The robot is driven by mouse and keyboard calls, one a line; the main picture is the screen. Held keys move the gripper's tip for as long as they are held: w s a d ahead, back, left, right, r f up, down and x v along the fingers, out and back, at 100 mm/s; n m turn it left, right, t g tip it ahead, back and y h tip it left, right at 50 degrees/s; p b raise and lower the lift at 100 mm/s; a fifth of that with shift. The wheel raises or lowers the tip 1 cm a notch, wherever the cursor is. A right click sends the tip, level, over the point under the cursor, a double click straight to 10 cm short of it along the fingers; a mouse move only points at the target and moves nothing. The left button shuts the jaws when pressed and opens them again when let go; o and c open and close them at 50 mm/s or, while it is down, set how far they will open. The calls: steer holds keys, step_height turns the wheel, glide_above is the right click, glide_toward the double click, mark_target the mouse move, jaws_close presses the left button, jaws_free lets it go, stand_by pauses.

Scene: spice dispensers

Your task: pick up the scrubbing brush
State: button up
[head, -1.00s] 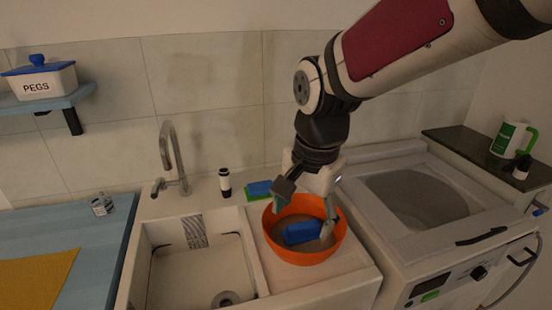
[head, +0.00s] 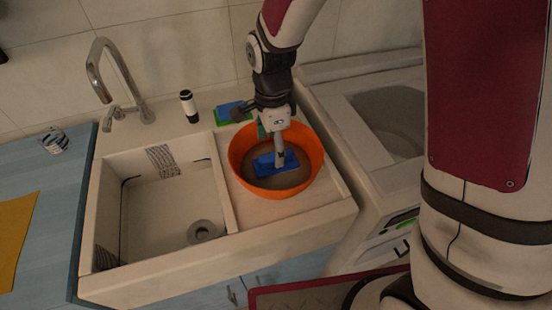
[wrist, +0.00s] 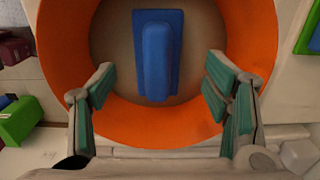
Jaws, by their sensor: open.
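The scrubbing brush looks to be the blue block with a raised grip (head: 277,163) lying inside the orange bowl (head: 243,174). In the wrist view the brush (wrist: 156,55) lies on the bowl's floor, its long raised grip pointing toward my gripper. My gripper (head: 279,153) is above the bowl, pointing down, and partly covers the brush in the head view. In the wrist view its green-padded fingers (wrist: 160,82) are spread wide and empty, one on each side of the brush's line. Whether the fingertips are below the bowl's rim is hard to tell.
The bowl stands on the counter right of the sink basin (head: 165,215). A blue and green sponge-like item (head: 229,111) lies behind the bowl, and a black-and-white bottle (head: 188,106) stands left of it. The faucet (head: 112,75) rises behind the sink.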

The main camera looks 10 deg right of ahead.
mark_target(264, 167)
steer(key=shift+d+f, duration=0.2)
steer(key=shift+f, duration=1.35)
steer(key=shift+d+f, duration=0.15)
steer(key=shift+f, duration=1.35)
steer(key=c, duration=1.3)
